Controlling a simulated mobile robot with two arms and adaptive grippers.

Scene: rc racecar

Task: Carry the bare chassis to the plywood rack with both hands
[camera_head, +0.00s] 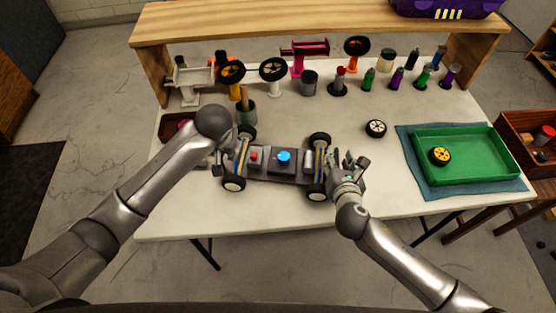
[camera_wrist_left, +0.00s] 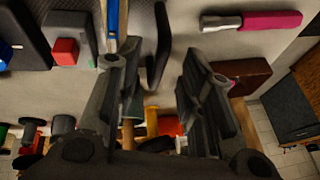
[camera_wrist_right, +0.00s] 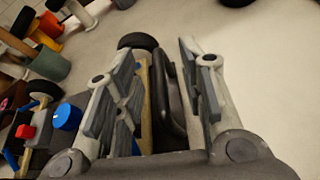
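The dark car chassis (camera_head: 270,178) stands on the white table, wheels at its corners, with a blue knob (camera_head: 284,157) and a red block on top. My left gripper (camera_head: 222,150) is at its left end, mostly hidden behind my arm. In the left wrist view its fingers (camera_wrist_left: 158,62) are open, with a dark curved end bar (camera_wrist_left: 159,45) of the chassis between them. My right gripper (camera_head: 345,170) is at its right end. In the right wrist view its fingers (camera_wrist_right: 158,55) are open on either side of another dark end bar (camera_wrist_right: 170,105). The plywood rack (camera_head: 300,20) spans the table's back.
A green tray (camera_head: 470,181) with a yellow-hubbed wheel (camera_head: 440,156) sits on a blue cloth at right. A loose wheel (camera_head: 376,128) lies between tray and chassis. Stands, bottles and a grey cup (camera_head: 246,115) line the back. The table front is clear.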

